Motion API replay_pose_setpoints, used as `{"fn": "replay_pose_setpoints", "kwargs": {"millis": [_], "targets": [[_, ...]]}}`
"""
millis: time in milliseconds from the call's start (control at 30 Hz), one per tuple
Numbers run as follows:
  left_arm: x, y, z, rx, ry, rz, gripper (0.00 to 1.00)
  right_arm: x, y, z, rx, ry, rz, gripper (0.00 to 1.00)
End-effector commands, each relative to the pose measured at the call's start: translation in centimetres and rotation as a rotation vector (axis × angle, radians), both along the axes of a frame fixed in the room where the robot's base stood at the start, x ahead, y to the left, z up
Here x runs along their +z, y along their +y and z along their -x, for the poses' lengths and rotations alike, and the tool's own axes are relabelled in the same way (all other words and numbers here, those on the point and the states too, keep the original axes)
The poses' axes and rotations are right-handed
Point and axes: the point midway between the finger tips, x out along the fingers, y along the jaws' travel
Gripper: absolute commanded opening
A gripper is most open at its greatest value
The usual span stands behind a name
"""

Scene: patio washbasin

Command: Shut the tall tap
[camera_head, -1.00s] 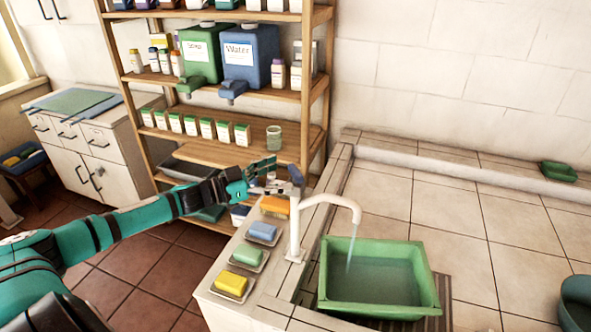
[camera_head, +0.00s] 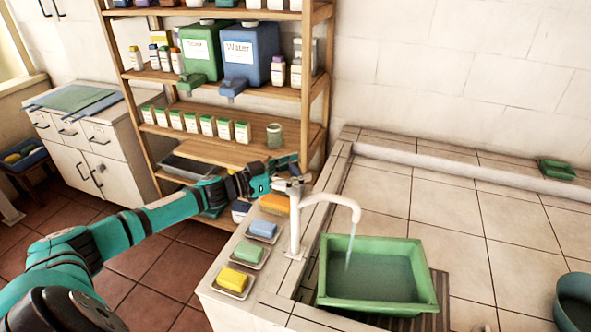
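The tall white tap (camera_head: 295,226) stands at the left edge of the tiled basin. Its spout curves right, and a stream of water (camera_head: 348,250) runs from it into a green tub (camera_head: 382,304) that holds water. My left gripper (camera_head: 296,171) is at the top of the tap, around or just behind its handle area. Its fingers look apart, one higher than the other. The handle is small and partly hidden by the fingers, so I cannot tell whether they touch it. My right gripper is not in view.
Several soaps on dishes, among them a yellow one (camera_head: 233,279) and a blue one (camera_head: 263,228), line the ledge left of the tap. A wooden shelf (camera_head: 262,150) with bottles and jugs stands behind. A dark green bowl (camera_head: 575,300) sits at the right edge.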

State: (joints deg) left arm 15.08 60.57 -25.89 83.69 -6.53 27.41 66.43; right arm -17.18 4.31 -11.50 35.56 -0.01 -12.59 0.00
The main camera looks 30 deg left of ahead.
Motion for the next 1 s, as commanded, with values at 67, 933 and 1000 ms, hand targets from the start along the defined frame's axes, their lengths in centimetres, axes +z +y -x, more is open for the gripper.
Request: {"fn": "replay_pose_setpoints", "kwargs": {"millis": [67, 933, 1000], "targets": [[0.0, 0.0, 0.0, 0.0, 0.0, 0.0, 0.51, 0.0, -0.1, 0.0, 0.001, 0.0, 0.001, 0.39], [-0.4, 0.2, -0.2, -0.298, -0.007, -0.003, 0.28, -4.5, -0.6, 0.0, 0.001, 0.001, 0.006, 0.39], [-0.4, 0.2, -0.3, -0.36, -0.007, -0.003, 0.28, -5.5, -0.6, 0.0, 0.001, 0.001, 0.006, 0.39]]}}
